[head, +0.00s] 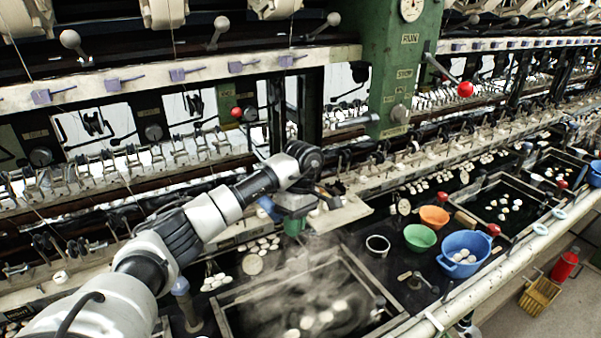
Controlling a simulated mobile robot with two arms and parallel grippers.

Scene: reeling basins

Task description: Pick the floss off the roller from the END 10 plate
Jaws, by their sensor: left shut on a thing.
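My left arm reaches in from the lower left, and its left gripper (318,200) is over the near edge of the machine, by a pale shelf (342,216). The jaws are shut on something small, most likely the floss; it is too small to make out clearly. The roller at that spot is largely hidden behind my wrist. The END 10 plate cannot be picked out; the small number plates along the machine are too small to read. My right gripper is not in view.
A steaming basin (222,318) with cocoons lies below the gripper. To its right are a green bowl (420,238), an orange bowl (434,217) and a blue basin (464,254). A green post (397,70) and a red-knobbed lever (465,89) stand behind.

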